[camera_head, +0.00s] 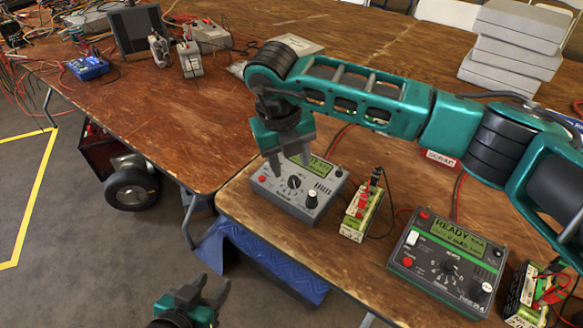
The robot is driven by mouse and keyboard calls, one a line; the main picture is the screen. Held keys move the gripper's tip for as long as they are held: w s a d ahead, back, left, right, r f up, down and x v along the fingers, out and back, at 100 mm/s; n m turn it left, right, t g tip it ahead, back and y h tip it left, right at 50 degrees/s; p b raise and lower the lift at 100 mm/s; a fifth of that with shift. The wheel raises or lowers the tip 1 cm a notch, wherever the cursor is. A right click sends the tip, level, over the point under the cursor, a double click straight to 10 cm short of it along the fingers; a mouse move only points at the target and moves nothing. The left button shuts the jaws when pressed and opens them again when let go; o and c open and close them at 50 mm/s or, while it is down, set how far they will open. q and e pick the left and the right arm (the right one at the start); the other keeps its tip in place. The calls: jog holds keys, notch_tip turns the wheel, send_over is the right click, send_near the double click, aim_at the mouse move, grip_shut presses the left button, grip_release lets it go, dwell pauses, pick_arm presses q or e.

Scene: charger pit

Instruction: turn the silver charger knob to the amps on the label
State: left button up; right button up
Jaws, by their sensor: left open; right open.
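A small grey charger (275,196) sits near the table's left edge, with a green READY screen, a red button, a dark dial and a silver-topped knob (312,198). A larger grey charger (425,275) to the right has a READY screen, a central black dial and a silver-topped knob (480,290). My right gripper (292,166) is open, pointing down over the back of the small charger, partly covering its screen; contact is unclear. My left gripper (213,290) is open and empty at the bottom, off the table. Battery packs with labels (360,212) stand beside the chargers; their print is unreadable.
Another battery pack (528,296) stands at the lower right. A red-and-white sign (442,158) lies behind the large charger. Grey boxes (515,45) are stacked at the back. Wires run between packs and chargers. A blue mat (275,262) hangs below the table edge.

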notch_tip(320, 180, up, 8)
jog(key=s, duration=0.1)
jog(key=shift+a+r, duration=0.25)
jog(key=shift+a, duration=0.2)
jog(key=shift+s+f, duration=0.1)
jog(key=shift+s, duration=0.1)
